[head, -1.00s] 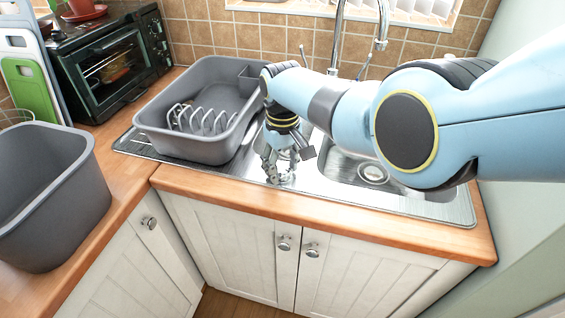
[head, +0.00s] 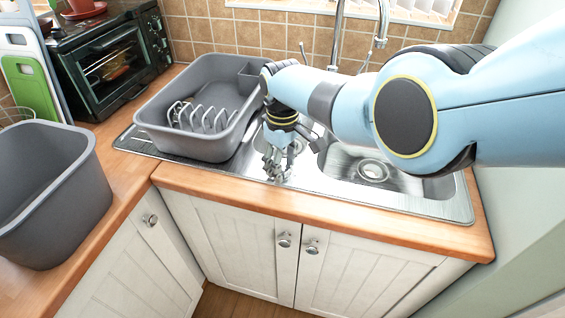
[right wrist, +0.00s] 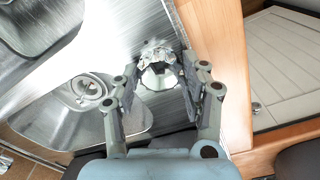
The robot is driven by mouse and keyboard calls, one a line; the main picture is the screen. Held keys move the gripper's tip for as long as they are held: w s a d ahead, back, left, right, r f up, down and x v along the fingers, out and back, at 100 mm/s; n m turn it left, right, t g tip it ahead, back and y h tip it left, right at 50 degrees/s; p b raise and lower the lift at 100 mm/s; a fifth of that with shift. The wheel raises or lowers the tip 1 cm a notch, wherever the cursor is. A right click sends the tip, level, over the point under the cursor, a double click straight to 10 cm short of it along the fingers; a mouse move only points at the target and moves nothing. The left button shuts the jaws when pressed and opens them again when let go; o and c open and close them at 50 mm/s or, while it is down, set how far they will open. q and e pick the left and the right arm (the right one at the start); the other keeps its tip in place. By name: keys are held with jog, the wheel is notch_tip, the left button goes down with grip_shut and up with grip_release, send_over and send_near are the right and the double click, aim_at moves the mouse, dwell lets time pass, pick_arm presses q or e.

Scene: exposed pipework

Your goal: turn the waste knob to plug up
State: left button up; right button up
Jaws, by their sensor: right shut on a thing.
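The waste knob (right wrist: 157,76) is a shiny metal knob on the steel sink's front rim, seen in the right wrist view between my fingers. My right gripper (right wrist: 160,70) is shut on it, one finger on each side. In the head view my right gripper (head: 276,174) reaches down to the front rim of the sink (head: 330,194), and its fingers mostly hide the knob. The small bowl's drain (right wrist: 88,87) shows in the right wrist view. The large bowl's drain (head: 373,170) shows in the head view. I cannot tell whether either plug is up. My left gripper is out of view.
A grey dish tub (head: 190,145) with a wire rack stands left of my gripper. The tap (head: 337,40) rises behind the sink. A grey bin (head: 48,205) stands on the left counter. White cupboards (head: 225,235) lie below the wooden front edge.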

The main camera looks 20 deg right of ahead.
jog(key=o, duration=1.2)
notch_tip(320, 180, up, 12)
